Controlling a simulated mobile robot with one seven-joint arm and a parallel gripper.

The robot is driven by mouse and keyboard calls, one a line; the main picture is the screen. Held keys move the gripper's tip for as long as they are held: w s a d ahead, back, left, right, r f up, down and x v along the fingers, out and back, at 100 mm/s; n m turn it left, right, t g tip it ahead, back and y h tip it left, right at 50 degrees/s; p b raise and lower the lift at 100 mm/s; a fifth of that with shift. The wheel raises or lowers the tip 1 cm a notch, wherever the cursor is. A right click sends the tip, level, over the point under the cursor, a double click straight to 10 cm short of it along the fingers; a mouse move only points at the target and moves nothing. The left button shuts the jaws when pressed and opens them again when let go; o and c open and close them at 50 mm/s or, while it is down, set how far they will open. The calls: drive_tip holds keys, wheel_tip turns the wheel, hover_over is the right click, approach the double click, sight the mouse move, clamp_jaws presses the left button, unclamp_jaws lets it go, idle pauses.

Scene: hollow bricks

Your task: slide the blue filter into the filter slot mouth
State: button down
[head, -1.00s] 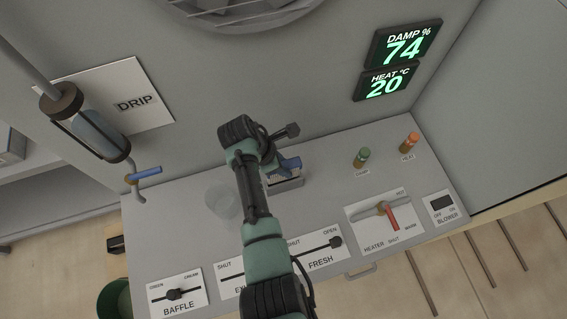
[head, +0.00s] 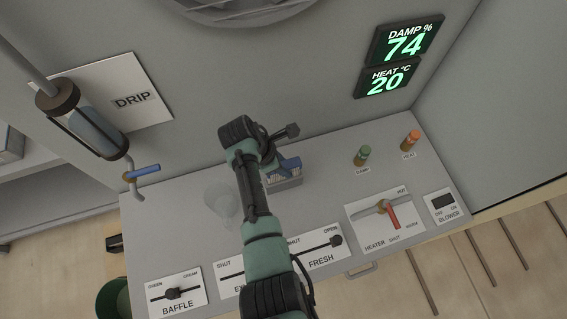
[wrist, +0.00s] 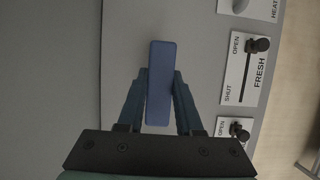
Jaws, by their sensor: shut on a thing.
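The blue filter (wrist: 160,85) is a flat, narrow block held between the two fingers of my gripper (wrist: 159,78) in the wrist view. My gripper is shut on it. In the head view the blue filter (head: 290,163) shows just right of my wrist, at the top of a small grey box (head: 285,183) on the counter that looks like the filter slot. My arm covers part of this spot. I cannot tell whether the filter is inside the slot mouth or just above it. In the wrist view the filter hides whatever lies beneath it.
A clear cup (head: 222,207) stands left of my arm. A green knob (head: 362,155) and an orange knob (head: 410,140) stand at the right rear. Slider panels, including the baffle panel (head: 177,293), line the front edge. The drip tank (head: 93,128) hangs at the left.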

drive_tip(key=shift+f+b, duration=1.85)
drive_tip(key=shift+f, duration=0.6)
drive_tip(key=c, duration=0.5)
unclamp_jaws()
drive_tip(key=b+v, duration=0.1)
drive_tip(key=v, duration=1.2)
drive_tip(key=shift+d, duration=0.1)
